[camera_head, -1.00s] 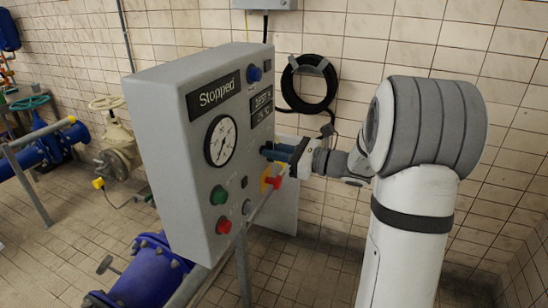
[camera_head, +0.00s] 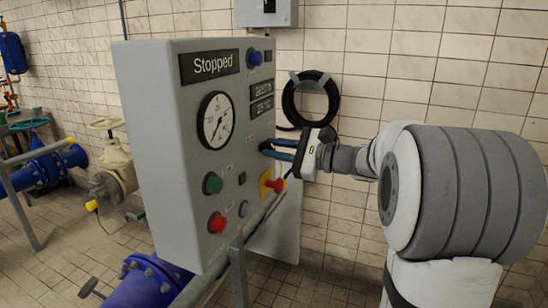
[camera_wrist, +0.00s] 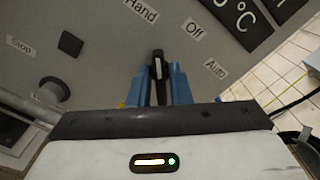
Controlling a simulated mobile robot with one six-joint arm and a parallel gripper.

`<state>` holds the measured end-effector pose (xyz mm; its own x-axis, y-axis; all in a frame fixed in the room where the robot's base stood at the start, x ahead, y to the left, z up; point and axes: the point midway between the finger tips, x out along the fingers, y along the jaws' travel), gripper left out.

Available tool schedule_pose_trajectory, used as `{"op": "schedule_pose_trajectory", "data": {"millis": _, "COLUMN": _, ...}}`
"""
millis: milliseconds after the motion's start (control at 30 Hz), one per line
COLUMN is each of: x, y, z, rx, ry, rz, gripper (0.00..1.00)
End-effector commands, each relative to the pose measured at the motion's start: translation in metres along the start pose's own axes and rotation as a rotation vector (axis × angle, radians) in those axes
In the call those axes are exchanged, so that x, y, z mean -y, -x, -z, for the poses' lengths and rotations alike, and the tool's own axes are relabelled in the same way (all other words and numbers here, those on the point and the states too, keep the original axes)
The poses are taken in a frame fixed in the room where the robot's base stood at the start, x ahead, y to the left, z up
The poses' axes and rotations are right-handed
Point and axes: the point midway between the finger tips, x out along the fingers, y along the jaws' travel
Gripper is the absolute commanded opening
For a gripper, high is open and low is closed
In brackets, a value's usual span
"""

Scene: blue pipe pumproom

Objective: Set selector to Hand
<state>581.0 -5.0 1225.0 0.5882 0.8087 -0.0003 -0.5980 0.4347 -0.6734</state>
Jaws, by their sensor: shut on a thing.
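The selector is a black knob (camera_wrist: 158,68) with a white mark, on the grey control panel (camera_head: 150,130). The labels Hand (camera_wrist: 140,9), Off (camera_wrist: 195,30) and Auto (camera_wrist: 215,68) are printed around it. In the wrist view the mark points up the picture, roughly between the Hand and Off labels; the exact setting is hard to tell. My gripper (camera_wrist: 160,90) is shut on the knob, with one blue finger on each side.
The panel display (camera_head: 210,65) reads "Stopped". A red and yellow emergency stop (camera_head: 274,184) sits just below my fingers. Green (camera_head: 212,183) and red (camera_head: 217,223) buttons are at lower left. A rail (camera_head: 225,255) runs in front. A coiled black hose (camera_head: 311,98) hangs behind.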

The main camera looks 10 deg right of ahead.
Motion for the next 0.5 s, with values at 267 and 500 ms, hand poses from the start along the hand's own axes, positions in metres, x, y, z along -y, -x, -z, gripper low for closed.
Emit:
{"op": "schedule_pose_trajectory", "data": {"millis": 267, "x": 0.0019, "y": 0.0005, "z": -0.0006, "rx": -0.001, "ry": 0.016, "rz": 0.004, "gripper": 0.0}}
{"op": "schedule_pose_trajectory", "data": {"millis": 500, "x": 0.002, "y": 0.0006, "z": -0.0006, "rx": -0.001, "ry": 0.015, "rz": 0.004, "gripper": 0.21}}
